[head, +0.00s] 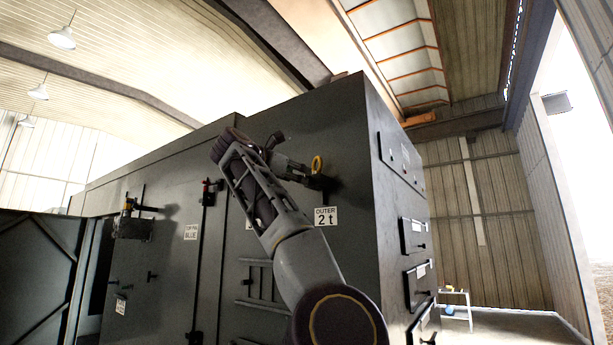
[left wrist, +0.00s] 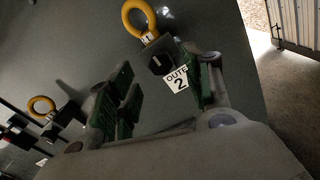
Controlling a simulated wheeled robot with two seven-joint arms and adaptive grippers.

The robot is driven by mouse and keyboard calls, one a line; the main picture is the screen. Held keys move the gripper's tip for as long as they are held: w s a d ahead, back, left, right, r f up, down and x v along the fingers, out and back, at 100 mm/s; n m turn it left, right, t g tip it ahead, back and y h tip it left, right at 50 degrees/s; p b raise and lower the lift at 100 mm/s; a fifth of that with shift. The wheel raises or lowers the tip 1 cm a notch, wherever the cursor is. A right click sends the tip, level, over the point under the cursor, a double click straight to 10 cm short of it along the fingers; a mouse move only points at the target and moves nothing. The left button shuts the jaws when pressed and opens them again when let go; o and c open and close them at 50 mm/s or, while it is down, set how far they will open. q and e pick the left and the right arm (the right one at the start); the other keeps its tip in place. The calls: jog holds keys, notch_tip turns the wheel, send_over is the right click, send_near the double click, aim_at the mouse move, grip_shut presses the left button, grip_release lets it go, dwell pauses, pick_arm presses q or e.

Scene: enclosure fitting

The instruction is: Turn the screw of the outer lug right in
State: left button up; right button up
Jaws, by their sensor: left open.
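The outer lug right is a dark block (head: 322,183) on the grey enclosure wall, above a white label "OUTER 2 t" (head: 325,216). Its screw is a yellow ring (head: 317,164) standing up from the block. In the left wrist view the ring (left wrist: 139,18) and the black block (left wrist: 160,60) show beyond the fingers. My left gripper (head: 298,168) is open and empty, just left of the lug in the head view. In the left wrist view its green-padded fingers (left wrist: 160,82) are spread below the ring, apart from it. My right gripper is not in view.
A second yellow ring (left wrist: 41,106) on a dark block shows at the left in the left wrist view. The enclosure (head: 350,130) fills the middle, with handled panels on its right side. An open door (head: 35,275) stands at the left. A small table (head: 455,297) stands at the right.

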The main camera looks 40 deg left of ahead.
aim_at(310, 181)
pick_arm(q)
jog(key=shift+w+a+p, duration=0.2)
jog(key=shift+w+p, duration=0.3)
jog(key=shift+w, duration=1.05)
jog(key=shift+w+a+p, duration=0.15)
jog(key=shift+w+p, duration=0.35)
jog(key=shift+w, duration=1.05)
jog(key=c, duration=1)
